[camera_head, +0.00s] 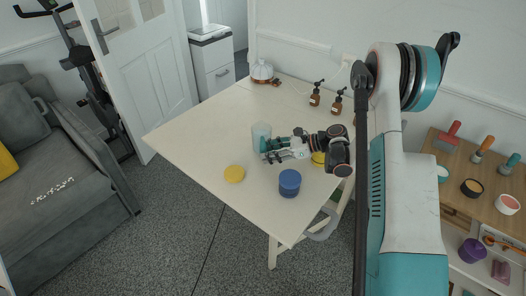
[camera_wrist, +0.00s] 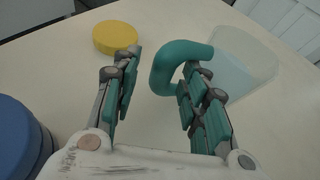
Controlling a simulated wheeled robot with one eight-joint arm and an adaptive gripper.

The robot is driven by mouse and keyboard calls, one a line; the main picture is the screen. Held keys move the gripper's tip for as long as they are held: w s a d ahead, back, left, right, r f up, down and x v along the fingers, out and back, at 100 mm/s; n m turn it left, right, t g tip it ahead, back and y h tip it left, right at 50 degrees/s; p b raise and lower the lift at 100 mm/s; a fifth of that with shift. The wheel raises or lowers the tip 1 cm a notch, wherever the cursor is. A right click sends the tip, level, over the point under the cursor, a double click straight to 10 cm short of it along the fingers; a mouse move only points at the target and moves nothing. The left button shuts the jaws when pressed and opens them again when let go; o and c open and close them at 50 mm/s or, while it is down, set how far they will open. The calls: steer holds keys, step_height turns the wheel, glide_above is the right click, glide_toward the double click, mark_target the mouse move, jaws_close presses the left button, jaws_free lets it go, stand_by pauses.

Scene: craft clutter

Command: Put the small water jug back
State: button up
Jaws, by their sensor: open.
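A small pale blue, translucent jug (camera_head: 261,133) stands upright on the cream table (camera_head: 200,125). In the wrist view the jug (camera_wrist: 243,62) is at the upper right, and its teal looped handle (camera_wrist: 162,66) points left. My gripper (camera_head: 272,150) is open, beside the jug at table height. In the wrist view the handle lies at the fingertips of my gripper (camera_wrist: 155,90), partly in the gap and nearer the right finger. The right finger hides part of the handle, and I cannot tell whether they touch.
A yellow disc (camera_head: 234,174) and a blue tub (camera_head: 289,182) stand close to my gripper. Another yellow item (camera_head: 318,158) is partly hidden behind my wrist. Two brown pump bottles (camera_head: 316,94) and a white pot (camera_head: 262,72) are at the back. The table's left side is clear.

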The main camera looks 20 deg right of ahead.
steer(key=p+v, duration=0.3)
steer(key=v, duration=0.7)
steer(key=shift+d+r, duration=0.2)
steer(key=shift+d, duration=0.1)
steer(key=shift+s, duration=0.1)
